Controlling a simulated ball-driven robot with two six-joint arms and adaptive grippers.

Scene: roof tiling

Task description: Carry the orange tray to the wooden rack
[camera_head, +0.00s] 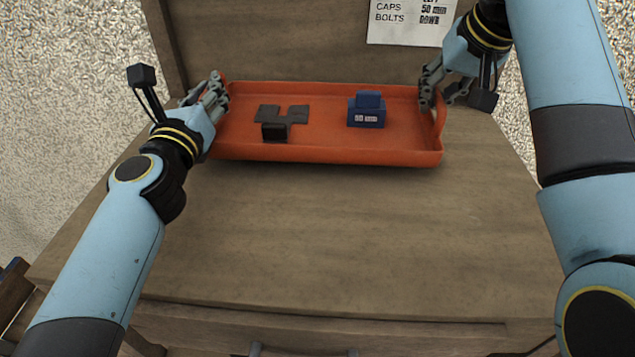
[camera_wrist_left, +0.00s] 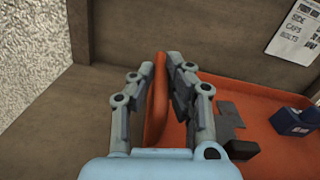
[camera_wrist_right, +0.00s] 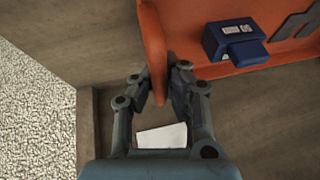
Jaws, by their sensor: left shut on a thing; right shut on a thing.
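The orange tray (camera_head: 330,153) is at the back of the wooden bench top, near the upright back board. It holds a blue box (camera_head: 367,110) with a white label and dark grey flat pieces with a dark block (camera_head: 284,120). My left gripper (camera_head: 217,92) is shut on the tray's left end wall; the left wrist view shows its fingers (camera_wrist_left: 165,85) on either side of the orange rim. My right gripper (camera_head: 433,95) is shut on the tray's right end wall, also seen in the right wrist view (camera_wrist_right: 163,85). I cannot tell whether the tray touches the bench.
The wooden bench top (camera_head: 340,240) is clear in front of the tray. The back board (camera_head: 270,45) rises behind it, with a printed paper (camera_head: 410,20) on it. Pale gravelly ground (camera_head: 70,80) lies around the bench. No wooden rack can be made out for certain.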

